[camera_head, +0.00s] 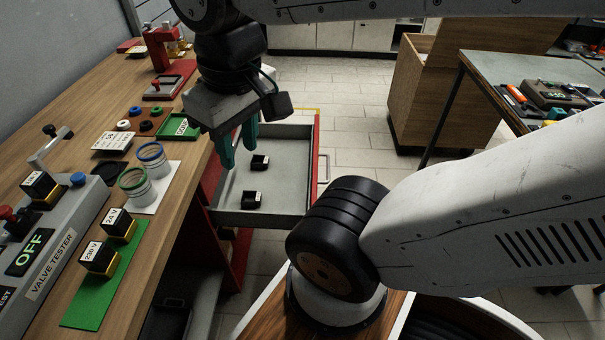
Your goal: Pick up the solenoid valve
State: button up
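My gripper (239,157) hangs over the open grey drawer (290,148), with its two teal fingers apart and nothing seen between them. Two small black parts with white labels lie in the drawer, one farther back (260,162) and one nearer the front (251,200). Two black and yellow solenoid valve blocks, one marked 24V (119,224) and one 230V (99,258), stand on the bench's green mat (75,312). A similar block (39,187) sits on the valve tester. I cannot tell which is meant.
The valve tester (52,262) reads OFF at the bench's left. Two ringed cylinders (152,160) (134,185) stand on a white sheet. A red press (158,52) is farther back. The red cabinet and drawer walls border my gripper; tiled floor is open beyond.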

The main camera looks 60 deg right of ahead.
aim_at(43, 190)
jog(key=u, duration=0.15)
jog(key=k, duration=0.7)
jog(key=z, duration=0.65)
jog(key=k, duration=0.45)
jog(key=u, duration=0.6)
jog(key=i, duration=1.6)
jog(key=u, duration=0.35)
